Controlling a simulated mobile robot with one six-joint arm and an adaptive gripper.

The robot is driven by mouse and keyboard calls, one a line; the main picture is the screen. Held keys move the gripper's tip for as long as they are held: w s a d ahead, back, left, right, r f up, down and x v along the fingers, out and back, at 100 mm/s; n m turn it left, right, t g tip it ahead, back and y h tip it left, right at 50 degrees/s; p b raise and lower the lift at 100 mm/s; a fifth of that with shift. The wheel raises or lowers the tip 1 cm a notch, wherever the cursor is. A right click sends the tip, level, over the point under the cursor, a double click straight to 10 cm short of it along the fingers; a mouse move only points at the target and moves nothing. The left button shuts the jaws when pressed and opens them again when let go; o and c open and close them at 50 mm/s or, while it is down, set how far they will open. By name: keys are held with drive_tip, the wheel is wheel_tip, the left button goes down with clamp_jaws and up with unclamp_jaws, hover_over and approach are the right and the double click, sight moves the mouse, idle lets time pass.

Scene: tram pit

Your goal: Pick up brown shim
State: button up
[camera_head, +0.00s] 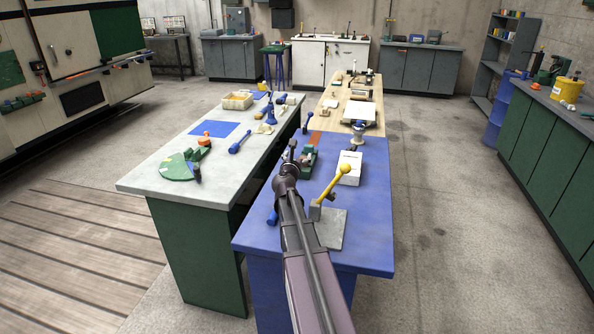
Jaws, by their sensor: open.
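A small flat reddish-brown piece (315,137), which looks like the brown shim, lies at the far left end of the blue-topped table (372,243). My gripper (291,151) is over the left part of this table, on the near side of the brown piece and a little left of it. It looks empty and its jaws are apart. My arm hides part of the tabletop below it. The gap in height between gripper and table is hard to tell.
A green block-like device (309,160) stands just right of my gripper. A white box (349,168) and a yellow-knobbed lever (345,169) on a grey plate stand further right. A grey-topped table (160,187) with tools adjoins on the left. The blue table's right side is clear.

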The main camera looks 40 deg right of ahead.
drive_tip(key=b, duration=0.9)
approach(303, 157)
drive_tip(key=s+a, duration=0.1)
drive_tip(key=s+a+f, duration=0.1)
drive_tip(key=shift+s+a+f, duration=0.2)
drive_tip(key=shift+s+a, duration=0.1)
drive_tip(key=shift+s, duration=0.05)
drive_tip(key=shift+x, duration=4.3)
drive_tip(key=shift+r, duration=0.1)
drive_tip(key=shift+p+x, duration=0.3)
drive_tip(key=shift+x, duration=2.3)
drive_tip(key=shift+w+a+r, duration=0.1)
drive_tip(key=shift+r, duration=0.05)
drive_tip(key=shift+c, duration=0.2)
drive_tip(key=c, duration=1.2)
